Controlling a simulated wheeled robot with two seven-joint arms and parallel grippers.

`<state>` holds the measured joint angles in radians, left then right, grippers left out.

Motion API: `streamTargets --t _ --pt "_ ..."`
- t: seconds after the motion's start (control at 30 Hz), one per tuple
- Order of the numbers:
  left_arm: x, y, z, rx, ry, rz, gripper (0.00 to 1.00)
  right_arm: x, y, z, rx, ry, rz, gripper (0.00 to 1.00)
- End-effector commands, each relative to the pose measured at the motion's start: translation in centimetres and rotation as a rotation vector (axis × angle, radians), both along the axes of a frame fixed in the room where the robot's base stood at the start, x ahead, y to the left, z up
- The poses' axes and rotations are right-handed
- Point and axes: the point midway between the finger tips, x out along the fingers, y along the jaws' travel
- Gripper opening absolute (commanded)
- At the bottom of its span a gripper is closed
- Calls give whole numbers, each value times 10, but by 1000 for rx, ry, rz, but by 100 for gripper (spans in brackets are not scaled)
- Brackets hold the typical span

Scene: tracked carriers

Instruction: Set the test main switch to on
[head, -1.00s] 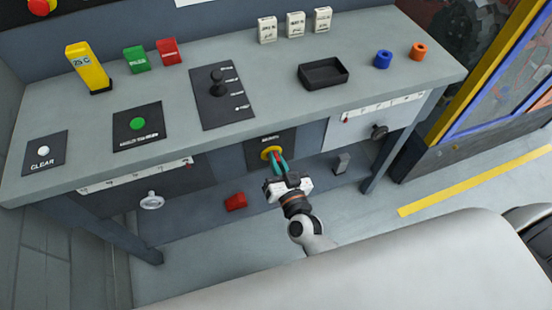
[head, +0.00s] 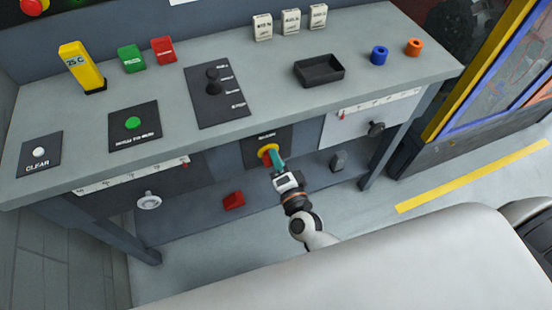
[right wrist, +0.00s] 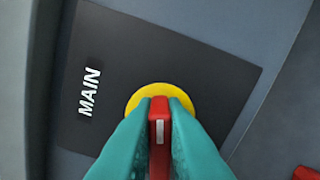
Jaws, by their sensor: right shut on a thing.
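The main switch is a yellow disc (right wrist: 147,91) with a red handle (right wrist: 159,125) on a dark plate marked MAIN (right wrist: 195,62) in the right wrist view. In the head view the switch (head: 267,150) sits on the bench's front, below the worktop. My right gripper (head: 276,160) is shut on the red handle, with teal fingers on both sides of it. In the wrist view the handle, with a white mark, runs roughly along the line of the MAIN lettering. The fingers hide part of the handle and disc. My left gripper is not in view.
The bench top (head: 270,95) holds a black tray (head: 319,70), a lever panel (head: 218,97) and a green button (head: 133,123). A red block (head: 233,201) is below.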

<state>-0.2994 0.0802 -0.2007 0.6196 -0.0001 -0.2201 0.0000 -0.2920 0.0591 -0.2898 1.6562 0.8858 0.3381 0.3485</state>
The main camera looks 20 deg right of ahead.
Motion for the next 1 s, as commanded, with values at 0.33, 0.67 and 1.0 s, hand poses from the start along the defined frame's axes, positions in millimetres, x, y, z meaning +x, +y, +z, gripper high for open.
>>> streamTargets --t 0.33,0.67,1.0 --pt "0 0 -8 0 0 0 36 0 -1 -4 234 10 0 0" --pt "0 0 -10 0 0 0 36 0 -1 -5 329 13 -1 0" --pt "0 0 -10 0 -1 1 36 -1 -1 -5 337 13 -1 0"
